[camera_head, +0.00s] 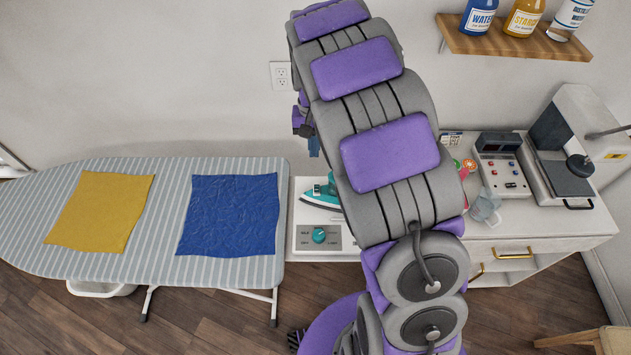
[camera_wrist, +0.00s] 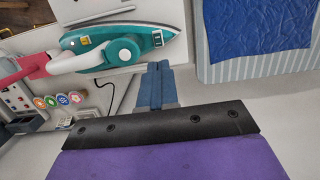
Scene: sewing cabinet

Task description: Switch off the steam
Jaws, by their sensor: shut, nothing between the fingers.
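A white steam station (camera_head: 300,252) stands just right of the ironing board. Its grey front panel bears a round teal knob (camera_head: 319,235) with small printed marks around it; I cannot tell clearly where the knob points. A teal and white iron (camera_head: 322,194) rests behind the panel, partly hidden by my arm. The iron (camera_wrist: 120,45) also shows in the wrist view; the knob does not. My gripper (camera_head: 314,150) is above and behind the iron, near the wall, with its blue fingers together and empty. The fingers (camera_wrist: 158,85) point toward the iron in the wrist view.
A blue cloth (camera_head: 230,215) and a yellow cloth (camera_head: 98,212) lie on the striped ironing board (camera_head: 170,215). A control box (camera_head: 502,165), a clear jug (camera_head: 485,205) and a press (camera_head: 565,165) stand on the cabinet at right. A shelf (camera_head: 520,40) holds bottles.

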